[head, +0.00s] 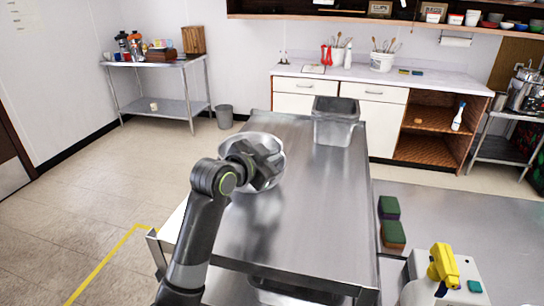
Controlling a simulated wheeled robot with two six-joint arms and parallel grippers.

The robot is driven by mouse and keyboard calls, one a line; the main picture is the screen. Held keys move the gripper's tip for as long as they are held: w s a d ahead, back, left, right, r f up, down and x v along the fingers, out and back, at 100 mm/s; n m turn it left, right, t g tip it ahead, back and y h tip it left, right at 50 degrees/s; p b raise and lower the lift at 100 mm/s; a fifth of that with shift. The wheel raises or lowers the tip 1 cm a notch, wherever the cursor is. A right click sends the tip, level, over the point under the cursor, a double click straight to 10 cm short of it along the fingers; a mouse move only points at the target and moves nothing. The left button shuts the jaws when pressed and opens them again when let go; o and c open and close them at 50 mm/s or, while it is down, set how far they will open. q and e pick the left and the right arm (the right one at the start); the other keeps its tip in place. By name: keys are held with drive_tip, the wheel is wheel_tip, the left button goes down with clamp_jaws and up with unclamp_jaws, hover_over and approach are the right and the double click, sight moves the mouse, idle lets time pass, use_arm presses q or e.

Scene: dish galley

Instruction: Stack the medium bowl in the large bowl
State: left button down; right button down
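A shiny steel bowl (231,142) stands on the left part of the steel table (305,215). My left gripper (266,166) is over this bowl and covers much of its inside. I cannot tell whether the gripper touches the bowl, or whether its fingers are open or shut. Only one bowl shows clearly on the table; a second one inside it or behind the gripper cannot be made out, so I cannot tell if this is the medium or the large bowl. My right gripper is out of view.
A grey steel bin (335,122) stands at the table's far right corner. The table's middle and front are clear.

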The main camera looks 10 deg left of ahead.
use_arm(q)
drive_tip(key=c, duration=1.5)
unclamp_jaws()
drive_tip(key=shift+c, duration=0.2)
drive_tip(key=shift+s, duration=0.1)
drive_tip(key=b+v, duration=0.2)
drive_tip(key=v, duration=1.5)
drive_tip(key=shift+s+a, duration=0.1)
drive_tip(key=shift+a, duration=0.05)
